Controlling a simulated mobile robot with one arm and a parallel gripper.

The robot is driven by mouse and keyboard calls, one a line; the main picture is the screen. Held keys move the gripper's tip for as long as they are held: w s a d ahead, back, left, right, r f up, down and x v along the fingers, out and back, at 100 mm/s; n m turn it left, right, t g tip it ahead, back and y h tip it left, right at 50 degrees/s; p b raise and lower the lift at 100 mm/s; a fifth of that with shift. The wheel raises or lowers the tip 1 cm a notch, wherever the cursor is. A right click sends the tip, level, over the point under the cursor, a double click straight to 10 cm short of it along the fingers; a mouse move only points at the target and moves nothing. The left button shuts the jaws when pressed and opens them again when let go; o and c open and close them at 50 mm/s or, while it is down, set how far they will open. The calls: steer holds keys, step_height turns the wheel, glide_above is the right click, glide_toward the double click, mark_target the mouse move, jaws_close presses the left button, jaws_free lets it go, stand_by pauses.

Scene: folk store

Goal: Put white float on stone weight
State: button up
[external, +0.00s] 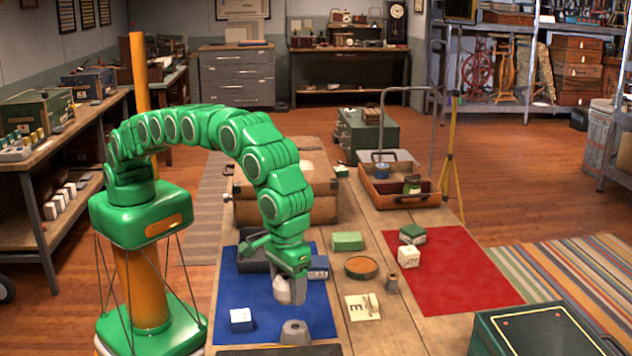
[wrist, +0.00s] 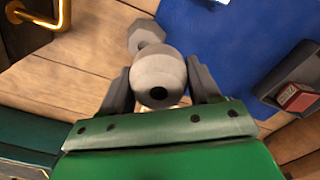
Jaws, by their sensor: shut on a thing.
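The white float (wrist: 158,72), a pale rounded body with a dark hole, is held between the two fingers of my gripper (wrist: 160,84). In the external view the float (external: 283,291) shows at the fingertips of my gripper (external: 291,288), over the blue mat. The grey faceted stone weight (external: 294,332) stands at the near edge of the mat, closer to the camera than the float. In the wrist view the stone weight (wrist: 146,36) shows just beyond the float, which partly hides it. The float appears apart from the weight's top.
A white cube (external: 242,320) sits left on the blue mat (external: 268,298). The red mat's (external: 465,280) near part is clear.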

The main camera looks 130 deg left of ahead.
mark_target(297, 325)
steer(key=shift+w+d+f, duration=0.15)
steer(key=shift+w+f, duration=0.85)
steer(key=shift+f, duration=0.25)
steer(key=shift+w+f, duration=0.2)
steer(key=shift+f, duration=1.5)
steer(key=shift+f, duration=0.15)
steer(key=o, duration=1.1)
steer(key=shift+c, duration=0.2)
